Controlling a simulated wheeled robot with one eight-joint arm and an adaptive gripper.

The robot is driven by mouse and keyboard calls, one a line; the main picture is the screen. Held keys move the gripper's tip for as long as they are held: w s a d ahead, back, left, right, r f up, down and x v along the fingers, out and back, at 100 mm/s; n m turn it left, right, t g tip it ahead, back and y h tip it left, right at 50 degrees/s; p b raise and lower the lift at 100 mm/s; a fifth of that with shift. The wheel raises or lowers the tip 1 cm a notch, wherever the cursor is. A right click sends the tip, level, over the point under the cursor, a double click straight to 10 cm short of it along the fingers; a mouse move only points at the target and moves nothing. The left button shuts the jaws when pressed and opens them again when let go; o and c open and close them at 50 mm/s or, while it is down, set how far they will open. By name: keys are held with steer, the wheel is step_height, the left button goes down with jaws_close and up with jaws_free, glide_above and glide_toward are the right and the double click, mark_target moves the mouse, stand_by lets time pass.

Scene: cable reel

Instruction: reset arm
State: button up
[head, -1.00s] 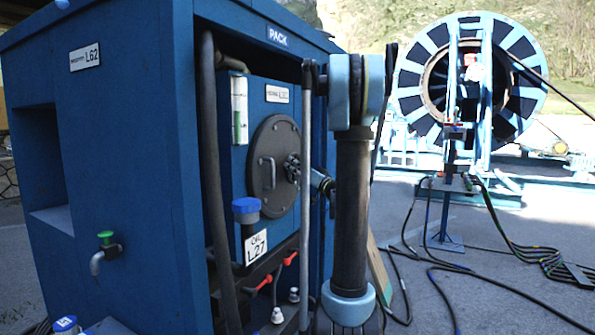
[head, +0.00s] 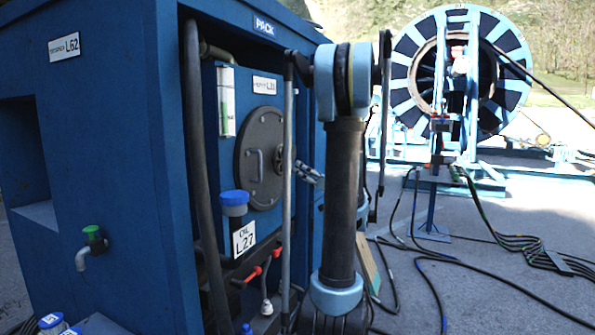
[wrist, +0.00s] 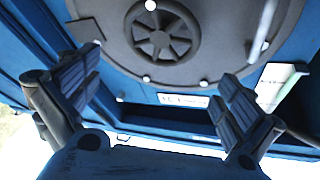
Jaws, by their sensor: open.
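My gripper (wrist: 155,95) is open in the wrist view, its two ribbed fingers spread wide with nothing between them. In front of it is the round dark hatch (wrist: 215,62) with a small spoked handwheel (wrist: 160,32). The gripper stands clear of the wheel. In the head view the gripper (head: 309,172) shows small, just right of the hatch (head: 257,185), partly hidden behind my own arm. The hatch lies flat against the blue cabinet panel and has a bar handle.
The blue cabinet (head: 110,150) fills the left, with an oil cap (head: 234,200), red-handled valves (head: 253,274) and a green-topped tap (head: 92,238). A large cable reel (head: 400,85) stands at back right. Cables (head: 500,285) cross the ground there.

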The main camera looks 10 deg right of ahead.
steer(key=shift+s+d+f, duration=0.15)
steer(key=shift+s+d, duration=0.15)
steer(key=shift+s, duration=0.1)
steer(key=s+a+f+g+h, duration=0.4)
steer(key=s+a+f+g, duration=0.3)
steer(key=a+f, duration=0.4)
steer(key=s+d+f+g+h, duration=0.1)
steer(key=s+f+g+h, duration=0.1)
steer(key=s+f, duration=0.3)
steer(key=s+d+f+m+g+h, duration=0.1)
steer(key=s+d+f+g+h, duration=0.1)
steer(key=s, duration=1.1)
steer(key=s+d+f+g+h, duration=0.2)
steer(key=s+f+g+h, duration=0.2)
steer(key=s+f, duration=0.3)
steer(key=shift+s+f+m+h, duration=0.3)
steer(key=shift+s+m, duration=0.1)
steer(key=shift+s, duration=0.7)
steer(key=shift+w+d, duration=0.1)
